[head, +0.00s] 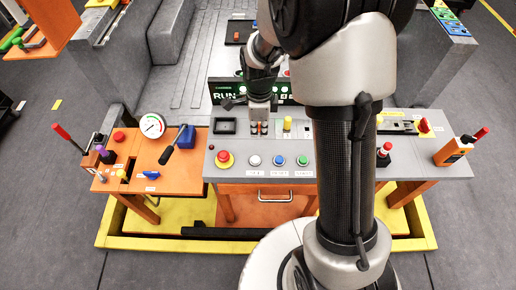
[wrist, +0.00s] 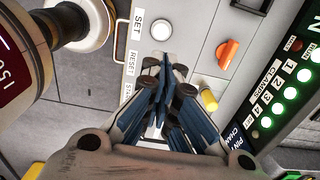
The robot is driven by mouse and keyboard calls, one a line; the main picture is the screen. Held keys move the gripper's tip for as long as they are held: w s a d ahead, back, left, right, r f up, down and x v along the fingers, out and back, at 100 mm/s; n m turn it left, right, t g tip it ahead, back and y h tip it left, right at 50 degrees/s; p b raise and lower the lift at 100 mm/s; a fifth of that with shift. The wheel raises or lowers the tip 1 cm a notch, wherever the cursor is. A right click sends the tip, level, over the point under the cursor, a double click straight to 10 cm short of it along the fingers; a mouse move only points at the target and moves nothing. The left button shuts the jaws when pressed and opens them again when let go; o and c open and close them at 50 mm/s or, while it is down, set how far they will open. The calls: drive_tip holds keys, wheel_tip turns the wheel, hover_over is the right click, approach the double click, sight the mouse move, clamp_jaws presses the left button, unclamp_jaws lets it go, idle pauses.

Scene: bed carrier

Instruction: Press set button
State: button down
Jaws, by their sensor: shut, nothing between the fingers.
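The set button is a white round push button (wrist: 161,30) beside the SET label (wrist: 139,27) in the wrist view. In the head view the white button (head: 255,160) sits on the grey console, between the red-and-yellow emergency stop (head: 224,158) and the blue button (head: 278,160). My gripper (head: 260,130) is shut and empty, pointing down over the console behind the white button. In the wrist view the gripper's fingertips (wrist: 165,72) appear below the white button, apart from it in the picture; their height above the panel is unclear. The fingers hide the neighbouring button by the RESET label (wrist: 132,65).
A green button (head: 302,160) stands right of the blue one. An orange knob (wrist: 228,53) and a yellow knob (wrist: 208,100) rise near my fingers. The RUN display (head: 225,96) stands behind. An orange side table (head: 185,185) with a gauge (head: 152,126) is at left.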

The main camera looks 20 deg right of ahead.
sight(259, 159)
wheel_tip(259, 159, down, 14)
drive_tip(key=b, duration=0.3)
drive_tip(key=shift+b, duration=0.35)
drive_tip(key=shift+f, duration=0.1)
